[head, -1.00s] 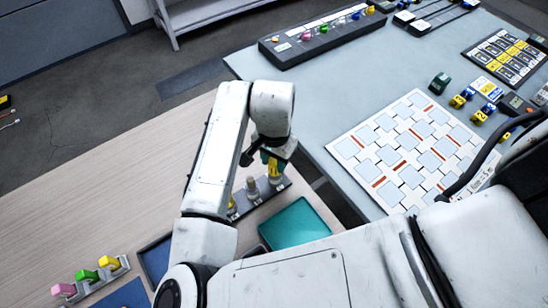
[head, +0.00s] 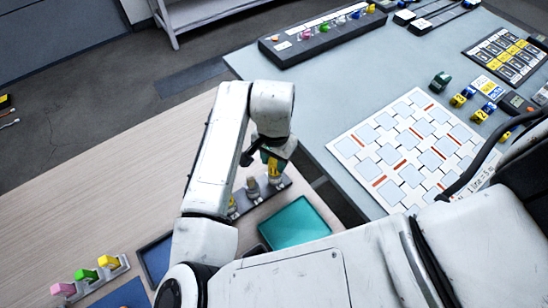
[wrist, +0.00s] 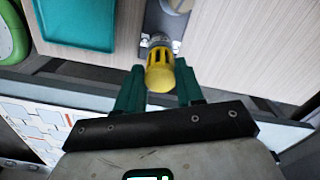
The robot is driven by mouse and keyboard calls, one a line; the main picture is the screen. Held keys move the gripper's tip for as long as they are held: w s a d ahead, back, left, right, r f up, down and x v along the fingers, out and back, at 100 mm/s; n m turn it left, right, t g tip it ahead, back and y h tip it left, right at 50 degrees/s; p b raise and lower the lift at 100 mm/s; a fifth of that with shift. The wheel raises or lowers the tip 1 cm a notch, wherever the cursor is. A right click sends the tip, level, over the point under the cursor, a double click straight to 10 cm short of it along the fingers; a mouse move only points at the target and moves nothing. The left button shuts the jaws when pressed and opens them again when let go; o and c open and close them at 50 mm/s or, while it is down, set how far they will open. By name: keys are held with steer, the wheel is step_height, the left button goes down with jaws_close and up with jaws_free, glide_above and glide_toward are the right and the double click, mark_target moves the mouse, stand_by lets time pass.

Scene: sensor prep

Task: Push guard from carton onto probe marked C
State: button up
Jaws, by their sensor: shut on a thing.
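My gripper (wrist: 160,88) is shut on a yellow slotted guard (wrist: 160,70), its teal fingers on either side. In the head view the guard (head: 274,169) shows below my gripper (head: 270,158), at the far right end of a grey probe rack (head: 243,206). A small label shows beside the guard in the wrist view, but I cannot read a C. I cannot tell how far the guard sits over a probe. A bare probe (head: 252,186) stands beside it, and another yellow piece (head: 233,203) is partly hidden by my arm. I cannot identify the carton for sure.
A teal tray (head: 298,222) lies right of the rack. A blue tray (head: 155,257) and a holder with pink, green and yellow pieces (head: 88,277) are at lower left. A grey-blue table (head: 300,100) with a printed sheet stands beyond a gap.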

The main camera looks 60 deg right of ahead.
mark_target(274, 161)
steer(key=shift+c, duration=0.3)
steer(key=o, duration=1.4)
steer(key=shift+r+p, duration=0.6)
steer(key=shift+r, duration=0.05)
steer(key=shift+r+p, duration=2.55)
steer(key=shift+r, duration=0.45)
steer(key=shift+d, duration=0.1)
